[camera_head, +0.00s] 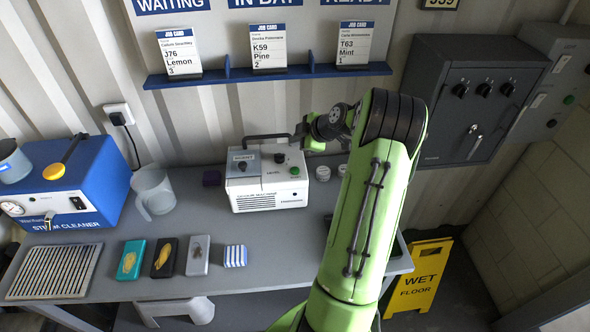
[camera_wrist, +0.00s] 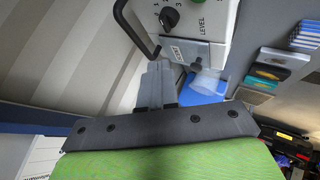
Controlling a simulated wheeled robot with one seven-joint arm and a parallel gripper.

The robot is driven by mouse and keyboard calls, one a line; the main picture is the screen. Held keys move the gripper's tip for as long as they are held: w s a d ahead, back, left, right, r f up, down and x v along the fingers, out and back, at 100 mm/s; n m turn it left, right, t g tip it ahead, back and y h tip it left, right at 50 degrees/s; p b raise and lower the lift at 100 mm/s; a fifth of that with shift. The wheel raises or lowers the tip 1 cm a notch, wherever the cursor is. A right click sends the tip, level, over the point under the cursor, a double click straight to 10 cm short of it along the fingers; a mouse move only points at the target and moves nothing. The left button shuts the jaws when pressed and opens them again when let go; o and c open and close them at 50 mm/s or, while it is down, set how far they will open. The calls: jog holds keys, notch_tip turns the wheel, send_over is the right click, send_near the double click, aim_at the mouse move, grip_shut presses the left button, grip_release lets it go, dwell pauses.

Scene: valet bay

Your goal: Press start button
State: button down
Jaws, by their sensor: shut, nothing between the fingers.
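A white machine (camera_head: 266,190) with a black handle, dark knobs and a small green button (camera_head: 294,171) stands at the back of the bench. Its button lettering is too small to read. In the wrist view the machine (camera_wrist: 218,50) fills the top, with a numbered black knob (camera_wrist: 169,18) and the word LEVEL. My gripper (camera_wrist: 158,68) is shut and empty there, its tips by the machine's edge. I cannot tell whether they touch it. In the head view my gripper (camera_head: 303,136) is small and partly hidden, just above the machine's right back.
A blue steam cleaner (camera_head: 90,175) and a clear jug (camera_head: 153,190) stand left. Several cases, including a teal one (camera_head: 130,260), and a striped block (camera_head: 235,256) lie in front. A grey wall cabinet (camera_head: 475,95) with another box hangs right; a yellow sign (camera_head: 416,275) stands below.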

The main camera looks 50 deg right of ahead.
aim_at(297, 171)
notch_tip(297, 171, down, 8)
jog(key=b, duration=0.4)
jog(key=shift+f, duration=0.2)
jog(key=shift+f+b, duration=0.1)
jog(key=shift+b, duration=0.2)
dwell(1.4)
jog(key=shift+f+b, duration=0.45)
jog(key=shift+b, duration=0.35)
jog(key=shift+f+b, duration=0.35)
jog(key=shift+b, duration=0.25)
dwell(0.4)
jog(key=shift+r, duration=0.85)
jog(key=shift+r, duration=0.1)
